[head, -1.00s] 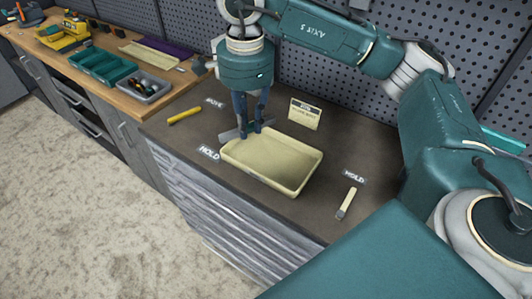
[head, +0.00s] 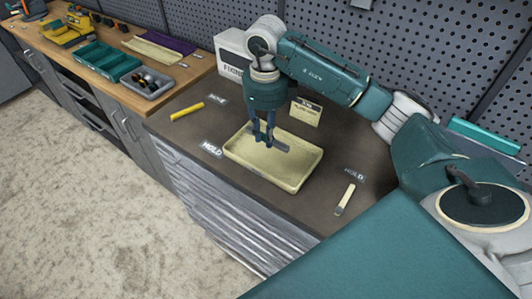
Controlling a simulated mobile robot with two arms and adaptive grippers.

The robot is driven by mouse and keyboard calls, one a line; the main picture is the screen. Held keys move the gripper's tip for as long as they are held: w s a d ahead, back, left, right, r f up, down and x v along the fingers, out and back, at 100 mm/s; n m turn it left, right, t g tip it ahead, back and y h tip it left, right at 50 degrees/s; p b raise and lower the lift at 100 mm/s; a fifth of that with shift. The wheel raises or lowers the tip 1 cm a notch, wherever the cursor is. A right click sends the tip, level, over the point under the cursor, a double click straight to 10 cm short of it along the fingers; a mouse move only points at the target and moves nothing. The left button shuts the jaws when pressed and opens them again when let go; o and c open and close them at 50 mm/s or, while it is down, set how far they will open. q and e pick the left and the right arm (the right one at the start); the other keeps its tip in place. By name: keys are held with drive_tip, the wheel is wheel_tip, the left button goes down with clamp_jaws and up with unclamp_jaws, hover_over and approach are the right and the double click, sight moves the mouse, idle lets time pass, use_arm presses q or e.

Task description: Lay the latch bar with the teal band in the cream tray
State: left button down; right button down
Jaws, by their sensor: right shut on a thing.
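My right gripper (head: 264,140) is shut on a flat grey bar (head: 281,148), with its fingers pointing down. The bar is over the back left part of the cream tray (head: 291,186), inside its outline. I cannot tell whether it touches the tray floor. A teal band does not show on it from here; the fingers cover part of the bar. The tray is shallow and otherwise looks empty. My left gripper is not in view.
A yellow bar (head: 187,110) lies left of the tray, and a cream and grey bar (head: 345,198) lies to its right. A small sign card (head: 306,112) stands behind the tray. A white box (head: 232,52) is at the back. A pegboard wall closes the rear.

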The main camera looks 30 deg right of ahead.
hover_over(266, 163)
wheel_tip(266, 163, down, 5)
drive_tip(key=shift+r+p, duration=0.2)
drive_tip(key=shift+p, duration=0.25)
wheel_tip(266, 163, down, 4)
drive_tip(key=shift+w+r+p, duration=0.1)
drive_tip(key=shift+r+p, duration=0.15)
drive_tip(key=shift+p, duration=0.3)
drive_tip(key=shift+f, duration=0.35)
drive_tip(key=shift+f, duration=0.15)
drive_tip(key=c, duration=1.6)
unclamp_jaws()
drive_tip(key=shift+o, duration=0.2)
